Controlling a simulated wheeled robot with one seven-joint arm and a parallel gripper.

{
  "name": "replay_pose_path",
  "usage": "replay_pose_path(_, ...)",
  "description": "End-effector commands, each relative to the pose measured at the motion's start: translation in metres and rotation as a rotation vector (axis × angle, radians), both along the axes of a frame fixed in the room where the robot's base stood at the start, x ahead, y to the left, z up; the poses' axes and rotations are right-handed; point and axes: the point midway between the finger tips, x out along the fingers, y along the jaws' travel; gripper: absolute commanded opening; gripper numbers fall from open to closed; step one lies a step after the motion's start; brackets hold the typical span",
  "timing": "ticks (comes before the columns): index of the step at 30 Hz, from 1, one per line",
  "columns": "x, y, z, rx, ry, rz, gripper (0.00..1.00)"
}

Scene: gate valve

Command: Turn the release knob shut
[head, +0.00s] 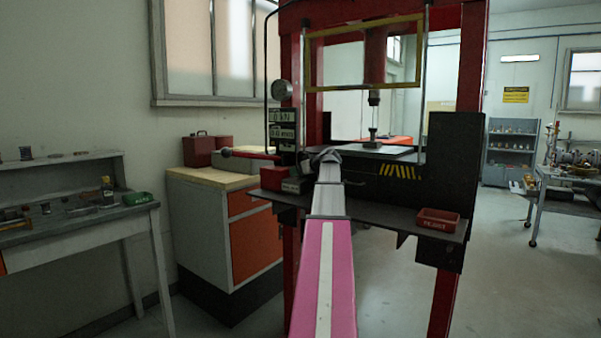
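A red press frame (444,295) stands in the middle of the head view. My arm reaches from the bottom of the picture to the press's left side. My gripper (325,155) is at the front of the press, close to the black pump unit and right of the small display (283,132). It is small and seen from behind, so I cannot tell whether its fingers are open or shut. The release knob cannot be made out; my gripper and wrist cover that part of the press, and I cannot tell whether they touch it.
A dark shelf (390,219) crosses the press front, with a red tray (438,221) on its right. A pump handle (250,155) sticks out to the left. A cabinet (212,218) and a workbench (60,222) stand at left.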

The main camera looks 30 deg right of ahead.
Motion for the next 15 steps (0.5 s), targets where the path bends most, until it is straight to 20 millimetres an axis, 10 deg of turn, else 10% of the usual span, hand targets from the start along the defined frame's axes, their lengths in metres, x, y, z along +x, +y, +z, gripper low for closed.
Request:
replay_pose_path(6,-0.0002,0.0001,0.0002,0.0,0.0,0.0,0.2)
replay_pose_path(15,-0.0008,0.001,0.0003,0.0,-0.001,-0.021,0.2)
